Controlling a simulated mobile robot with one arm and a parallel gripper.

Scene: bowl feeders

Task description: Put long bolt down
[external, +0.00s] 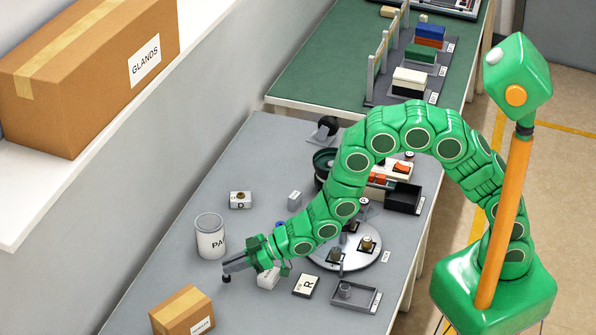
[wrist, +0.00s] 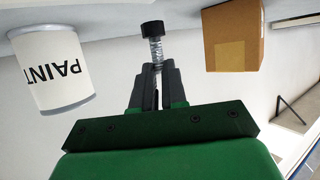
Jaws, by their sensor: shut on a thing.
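My gripper (external: 229,265) is shut on the long bolt, which has a black head and a silver threaded shank. In the wrist view the long bolt (wrist: 153,42) stands out between the two grey fingertips of my gripper (wrist: 155,75), its black head at the far end. In the external view the bolt's dark head (external: 227,280) shows just below the fingertips. The gripper is over the grey table (external: 180,270), between the paint can and the small cardboard box. I cannot tell whether the bolt touches the table.
A white paint can (external: 210,238) stands behind the gripper and a cardboard box (external: 182,310) in front. A block marked R (external: 307,285), a grey tray (external: 356,296) and a round turntable (external: 368,258) are to the right. Bare table lies left of the gripper.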

